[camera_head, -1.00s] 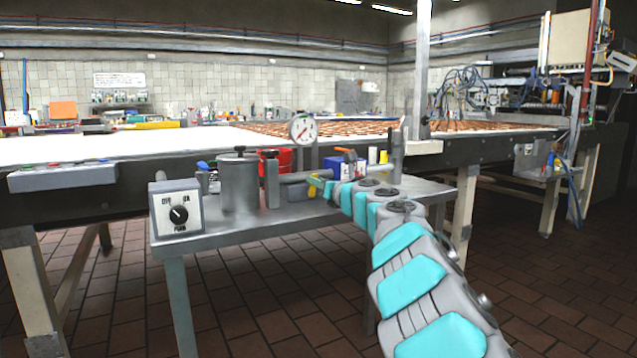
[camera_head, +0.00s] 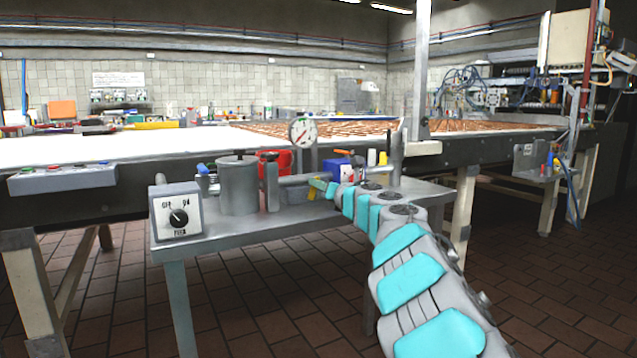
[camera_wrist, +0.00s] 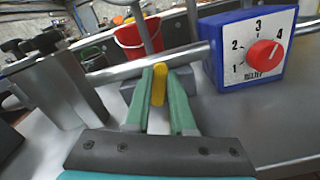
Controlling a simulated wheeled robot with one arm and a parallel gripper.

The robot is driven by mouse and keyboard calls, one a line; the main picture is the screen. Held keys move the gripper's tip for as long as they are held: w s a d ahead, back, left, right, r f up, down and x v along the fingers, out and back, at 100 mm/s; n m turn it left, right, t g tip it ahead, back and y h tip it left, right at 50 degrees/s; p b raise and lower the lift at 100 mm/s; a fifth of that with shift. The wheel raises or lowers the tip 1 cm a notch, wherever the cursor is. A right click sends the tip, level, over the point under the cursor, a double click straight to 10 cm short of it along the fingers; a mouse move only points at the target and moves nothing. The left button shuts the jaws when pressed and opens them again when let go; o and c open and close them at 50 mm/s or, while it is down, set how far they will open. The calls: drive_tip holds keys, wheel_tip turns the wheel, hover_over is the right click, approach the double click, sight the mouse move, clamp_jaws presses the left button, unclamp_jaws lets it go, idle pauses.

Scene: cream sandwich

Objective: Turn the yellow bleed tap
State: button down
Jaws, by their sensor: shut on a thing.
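The yellow bleed tap (camera_wrist: 159,86) is a small rounded lever in the middle of the wrist view, in front of a grey block on the metal pipe (camera_wrist: 190,56). My gripper (camera_wrist: 160,102) has its two green fingers on either side of the lever and is shut on it. The fingers cover part of its sides. In the head view, my gripper (camera_head: 324,187) reaches from the right to the pipe above the small metal table. The tap is small and partly hidden there.
A blue box with a red dial (camera_wrist: 265,56) stands close to the right of the fingers. A metal cylinder (camera_head: 238,186), a gauge (camera_head: 303,132), a red bucket (camera_head: 284,163) and a switch box (camera_head: 177,212) are around the pipe. The floor in front is clear.

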drive_tip(key=m, duration=0.1)
drive_tip(key=m+p, duration=0.1)
drive_tip(key=m, duration=0.1)
drive_tip(key=d+m+p, duration=0.1)
drive_tip(key=shift+w+f+m, duration=0.2)
drive_tip(key=shift+w+m, duration=0.1)
drive_tip(key=shift+w, duration=0.05)
drive_tip(key=m, duration=0.1)
drive_tip(key=m+p, duration=0.1)
drive_tip(key=shift+w+d+f+m+p, duration=0.2)
drive_tip(key=shift+d+f+m+p, duration=0.1)
drive_tip(key=shift+f+m+p, duration=0.1)
drive_tip(key=shift+w+d+f+m+p, duration=0.1)
drive_tip(key=shift+f+m+p, duration=0.25)
drive_tip(key=shift+m, duration=0.5)
drive_tip(key=shift+d+f+m+p, duration=0.1)
drive_tip(key=shift+f+m+p, duration=0.1)
drive_tip(key=shift+m+p, duration=0.45)
drive_tip(key=shift+w+d+f+m+p, duration=0.1)
drive_tip(key=shift+f+m+p, duration=0.15)
drive_tip(key=shift+m, duration=0.75)
drive_tip(key=shift+f, duration=0.15)
drive_tip(key=c, duration=0.8)
unclamp_jaws()
drive_tip(key=shift+o, duration=0.2)
drive_tip(key=shift+f, duration=0.1)
